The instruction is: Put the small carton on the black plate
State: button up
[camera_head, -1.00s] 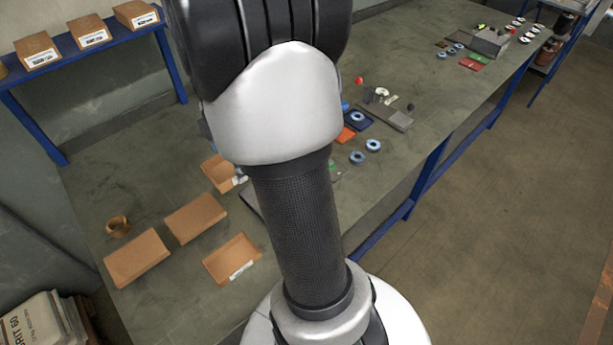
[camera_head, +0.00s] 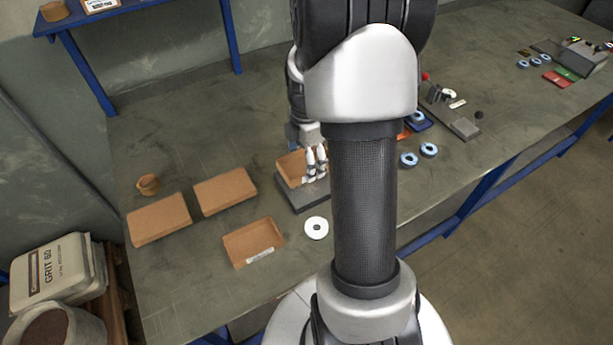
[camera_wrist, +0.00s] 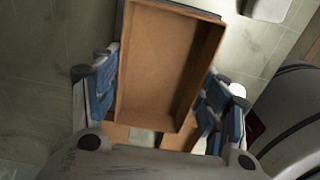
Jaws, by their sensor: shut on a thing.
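The small carton (camera_head: 292,167) is an open brown box, held by my gripper (camera_head: 316,164). In the wrist view the carton (camera_wrist: 165,65) is empty, its open side facing the camera, with blue finger pads (camera_wrist: 158,98) on either side of it. The black plate (camera_head: 302,199) is a dark flat slab on the bench, partly hidden by the carton and my arm. In the head view the carton appears over the plate, tilted. I cannot tell whether they touch.
An open carton (camera_head: 253,242) and two flat brown boxes (camera_head: 160,220) (camera_head: 225,190) lie left on the bench (camera_head: 190,130). A tape roll (camera_head: 148,184) is behind them. A white disc (camera_head: 316,228) lies in front of the plate. Blue discs (camera_head: 409,160) are to the right.

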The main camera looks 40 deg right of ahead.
jog(key=shift+f+b, duration=0.75)
jog(key=shift+f, duration=1.9)
jog(key=shift+f, duration=0.15)
jog(key=o, duration=1.1)
jog(key=shift+c, duration=0.2)
